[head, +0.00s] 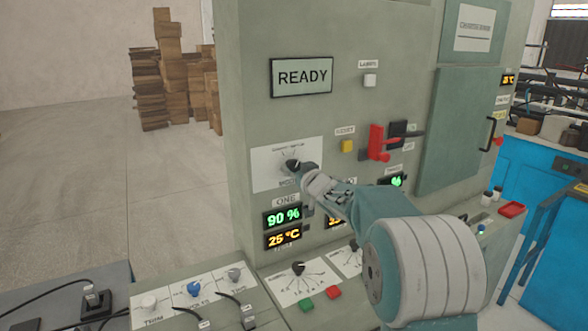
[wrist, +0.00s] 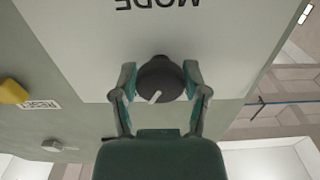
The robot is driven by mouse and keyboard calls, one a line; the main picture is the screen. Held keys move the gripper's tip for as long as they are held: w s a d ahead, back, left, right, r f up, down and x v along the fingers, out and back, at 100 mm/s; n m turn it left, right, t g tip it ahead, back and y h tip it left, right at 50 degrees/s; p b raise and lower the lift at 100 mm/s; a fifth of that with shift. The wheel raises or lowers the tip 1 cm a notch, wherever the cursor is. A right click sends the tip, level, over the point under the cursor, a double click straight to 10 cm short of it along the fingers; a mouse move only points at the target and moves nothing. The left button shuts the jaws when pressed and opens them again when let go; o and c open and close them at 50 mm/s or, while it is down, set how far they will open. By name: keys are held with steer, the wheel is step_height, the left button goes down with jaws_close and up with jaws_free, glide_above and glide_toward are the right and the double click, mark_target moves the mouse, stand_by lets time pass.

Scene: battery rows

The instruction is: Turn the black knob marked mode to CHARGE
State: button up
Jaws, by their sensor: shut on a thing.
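The black mode knob (head: 293,164) sits on a white plate (head: 262,180) on the front of the grey-green cabinet. In the wrist view the knob (wrist: 160,80) is between the two fingers of my gripper (wrist: 160,82), with a finger against each side. A white pointer mark shows on the knob. The word MODE stands upside down above it in the wrist view. In the head view my gripper (head: 308,174) reaches the knob from the lower right and hides part of the plate. The scale words above the knob are too small to read.
A READY display (head: 302,77) is above the knob. A red lever (head: 378,143) and a yellow button (head: 347,146) are to its right. Below are a 90 % display (head: 282,218) and another black knob (head: 298,268). Boxes (head: 165,75) are stacked behind at left.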

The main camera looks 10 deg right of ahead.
steer(key=shift+n, duration=0.3)
steer(key=n, duration=1.1)
steer(key=shift+f+n, duration=0.1)
steer(key=shift+n, duration=0.2)
stand_by(0.4)
steer(key=o, duration=1.1)
steer(key=shift+w, duration=0.1)
steer(key=shift+o, duration=0.2)
steer(key=v, duration=1.2)
